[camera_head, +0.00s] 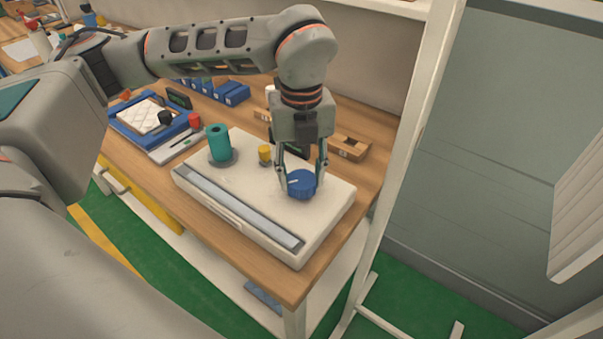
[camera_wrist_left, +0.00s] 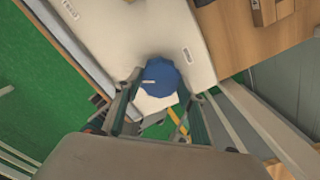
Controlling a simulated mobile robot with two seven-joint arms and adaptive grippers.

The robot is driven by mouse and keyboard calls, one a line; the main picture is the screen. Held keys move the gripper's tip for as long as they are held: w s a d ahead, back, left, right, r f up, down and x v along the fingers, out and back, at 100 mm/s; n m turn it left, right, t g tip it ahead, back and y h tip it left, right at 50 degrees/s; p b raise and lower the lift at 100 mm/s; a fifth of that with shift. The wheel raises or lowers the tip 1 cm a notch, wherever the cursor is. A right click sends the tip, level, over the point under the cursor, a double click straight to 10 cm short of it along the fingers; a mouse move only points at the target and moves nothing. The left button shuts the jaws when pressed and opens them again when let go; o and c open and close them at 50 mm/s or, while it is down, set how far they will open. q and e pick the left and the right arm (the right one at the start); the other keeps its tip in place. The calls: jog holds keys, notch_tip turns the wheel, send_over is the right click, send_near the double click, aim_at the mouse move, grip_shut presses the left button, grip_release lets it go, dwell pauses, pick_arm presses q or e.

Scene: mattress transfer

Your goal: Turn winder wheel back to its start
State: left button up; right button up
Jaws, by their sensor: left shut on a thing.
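The winder is a white box on the wooden bench with a blue wheel (camera_head: 301,186) near its right end. The wheel carries a white mark, which in the head view lies on its left side. My left gripper (camera_head: 302,180) points down over the wheel and is shut on it, one finger on each side. In the left wrist view the blue wheel (camera_wrist_left: 160,78) sits between the fingertips, and its white mark points left. A teal spool (camera_head: 218,143) stands upright on the winder (camera_head: 258,165), with a small yellow knob (camera_head: 264,153) beside it. My right gripper is not in view.
Left of the winder lie a blue tray (camera_head: 122,128) with a white quilted piece, and red and black knobs. Blue bins (camera_head: 232,93) and a wooden block (camera_head: 349,148) stand behind. A white post (camera_head: 408,130) rises at the bench's right end.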

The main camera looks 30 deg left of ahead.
aim_at(302, 180)
pick_arm(q)
jog(key=n, duration=0.5)
jog(key=shift+n, duration=0.4)
dwell(0.4)
jog(key=o, duration=1.1)
jog(key=shift+r, duration=0.15)
notch_tip(302, 180, up, 12)
